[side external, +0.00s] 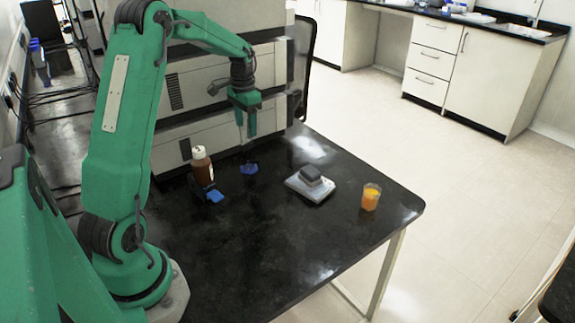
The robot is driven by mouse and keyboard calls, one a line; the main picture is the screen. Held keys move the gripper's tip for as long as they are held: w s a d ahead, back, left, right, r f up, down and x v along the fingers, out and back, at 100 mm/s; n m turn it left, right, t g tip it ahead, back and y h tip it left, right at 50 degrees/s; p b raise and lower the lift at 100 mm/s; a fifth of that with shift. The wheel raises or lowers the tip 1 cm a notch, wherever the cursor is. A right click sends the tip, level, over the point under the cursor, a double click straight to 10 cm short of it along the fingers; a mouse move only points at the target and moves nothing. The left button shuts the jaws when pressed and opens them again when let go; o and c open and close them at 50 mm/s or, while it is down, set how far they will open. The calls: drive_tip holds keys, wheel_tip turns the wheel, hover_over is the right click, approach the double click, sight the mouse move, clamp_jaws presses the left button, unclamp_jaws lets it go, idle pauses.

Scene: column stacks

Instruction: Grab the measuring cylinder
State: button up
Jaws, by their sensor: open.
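My gripper (246,126) points down above the back part of the black table, with its fingers apart and nothing visible between them. Just below it, a blue angular base (249,169) stands on the table. It looks like the foot of the measuring cylinder, but a clear tube above it cannot be made out. The fingertips appear above this base, and I cannot tell whether they are around a tube.
A brown bottle with a white cap (203,168) stands left of the blue base, with a small blue item (215,196) in front. A dark object (311,174) sits on a pale scale (309,189). A beaker of orange liquid (371,198) is near the right edge. The table front (270,240) is clear.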

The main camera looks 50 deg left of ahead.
sight(247, 134)
drive_tip(key=shift+f, duration=2.1)
clamp_jaws()
drive_tip(key=shift+r, duration=0.15)
